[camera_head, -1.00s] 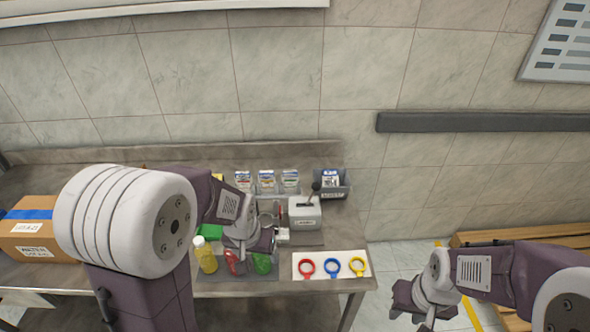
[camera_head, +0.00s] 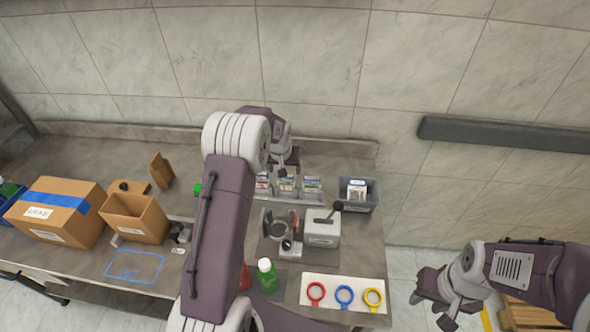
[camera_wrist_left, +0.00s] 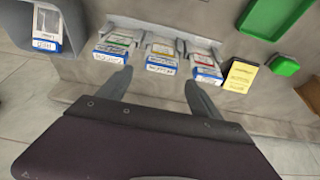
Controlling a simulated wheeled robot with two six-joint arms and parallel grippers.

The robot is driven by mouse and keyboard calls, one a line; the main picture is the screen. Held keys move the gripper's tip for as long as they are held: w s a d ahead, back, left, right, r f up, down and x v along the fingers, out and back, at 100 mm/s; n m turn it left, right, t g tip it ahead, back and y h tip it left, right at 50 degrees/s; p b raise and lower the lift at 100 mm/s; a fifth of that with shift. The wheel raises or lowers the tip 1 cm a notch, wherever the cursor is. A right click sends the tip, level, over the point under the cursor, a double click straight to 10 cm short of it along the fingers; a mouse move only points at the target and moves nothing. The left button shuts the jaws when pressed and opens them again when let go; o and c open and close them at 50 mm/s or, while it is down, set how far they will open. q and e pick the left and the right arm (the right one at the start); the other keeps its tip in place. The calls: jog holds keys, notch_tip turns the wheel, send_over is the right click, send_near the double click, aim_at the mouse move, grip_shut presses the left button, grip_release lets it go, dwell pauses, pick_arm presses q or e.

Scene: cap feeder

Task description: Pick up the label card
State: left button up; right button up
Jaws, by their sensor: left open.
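Three label cards with coloured marks stand side by side in a clear rack at the back of the bench: red (camera_head: 262,186), yellow (camera_head: 286,186) and green (camera_head: 311,185). In the left wrist view the green (camera_wrist_left: 115,46), yellow (camera_wrist_left: 161,54) and red (camera_wrist_left: 206,66) cards show just beyond the fingertips. My left gripper (camera_wrist_left: 160,84) is open and empty, its fingers spread either side of the middle card's line. In the head view its arm hides part of the rack. My right gripper (camera_head: 432,303) hangs off the bench's right side; its jaw opening is unclear.
A grey bin (camera_head: 359,200) with a white pack stands right of the rack. A grey box with a lever (camera_head: 322,228) stands in front. A yellow card (camera_wrist_left: 240,77) and a green tray (camera_wrist_left: 270,16) lie beside the rack. Coloured rings lie on a white board (camera_head: 330,283).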

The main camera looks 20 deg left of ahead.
pick_arm(q)
jog(key=p+x, duration=0.1)
jog(key=x, duration=0.1)
jog(key=p+x, duration=0.1)
jog(key=x, duration=0.1)
jog(key=p+x, duration=0.1)
jog(key=x, duration=0.1)
jog(key=shift+s+f, duration=0.15)
jog(key=shift+f, duration=0.15)
jog(key=shift+a+f, duration=0.1)
jog(key=shift+f, duration=0.15)
jog(key=shift+w+f, duration=0.2)
jog(key=shift+w, duration=0.05)
jog(key=c, duration=0.8)
jog(key=shift+s+r, duration=0.1)
jog(key=c, duration=0.3)
pick_arm(e)
jog(key=s+r, duration=0.1)
jog(key=r, duration=0.1)
jog(key=s+r, duration=0.1)
jog(key=shift+r, duration=0.4)
